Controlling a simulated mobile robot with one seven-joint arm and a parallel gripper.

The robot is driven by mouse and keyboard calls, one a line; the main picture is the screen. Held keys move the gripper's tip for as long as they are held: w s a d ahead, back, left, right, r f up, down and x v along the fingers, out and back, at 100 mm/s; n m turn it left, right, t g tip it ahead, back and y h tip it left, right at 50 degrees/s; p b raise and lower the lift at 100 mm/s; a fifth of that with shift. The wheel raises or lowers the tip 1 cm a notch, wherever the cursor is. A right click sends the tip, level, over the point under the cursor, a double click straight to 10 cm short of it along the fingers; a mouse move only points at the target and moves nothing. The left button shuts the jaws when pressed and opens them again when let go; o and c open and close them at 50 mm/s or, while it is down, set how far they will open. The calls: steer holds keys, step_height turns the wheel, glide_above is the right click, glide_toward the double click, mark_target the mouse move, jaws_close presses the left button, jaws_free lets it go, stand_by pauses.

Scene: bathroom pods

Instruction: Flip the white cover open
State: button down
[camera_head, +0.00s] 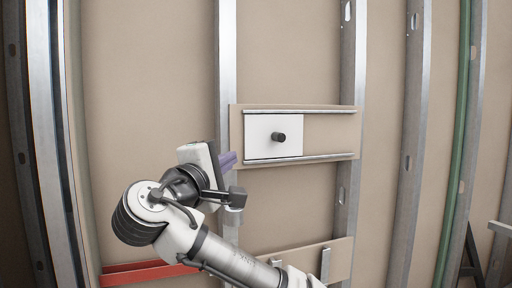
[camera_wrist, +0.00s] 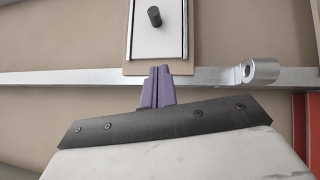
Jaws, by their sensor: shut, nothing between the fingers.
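The white cover (camera_head: 262,140) is a flat square plate with a dark round knob (camera_head: 279,137). It sits at the left part of a beige board (camera_head: 330,135) on the wall, between an upper and a lower metal rail. In the wrist view the cover (camera_wrist: 172,40) and its knob (camera_wrist: 154,16) show at the top centre. My gripper (camera_head: 229,160) is at the board's left edge, a little below and left of the cover. Its purple fingers (camera_wrist: 158,86) are shut and empty, pointing toward the board. I cannot tell whether they touch the board.
Vertical metal studs (camera_head: 350,120) stand at both sides of the board. A lower beige panel (camera_head: 305,262) and a red rail (camera_head: 150,272) lie below. In the wrist view a metal cylinder (camera_wrist: 262,70) projects from the stud. The board right of the cover is bare.

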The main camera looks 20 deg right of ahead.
mark_target(274, 139)
steer(key=shift+d, duration=0.2)
steer(key=p+x, duration=0.4)
steer(key=x, duration=0.6)
steer(key=shift+d+r, duration=0.1)
steer(key=shift+d, duration=0.05)
steer(key=shift+d+r+p, duration=0.15)
steer(key=shift+d+p, duration=0.5)
steer(key=shift+d, duration=1.15)
steer(key=d, duration=1.7)
steer(key=shift+w+r, duration=0.1)
steer(key=shift+w, duration=0.2)
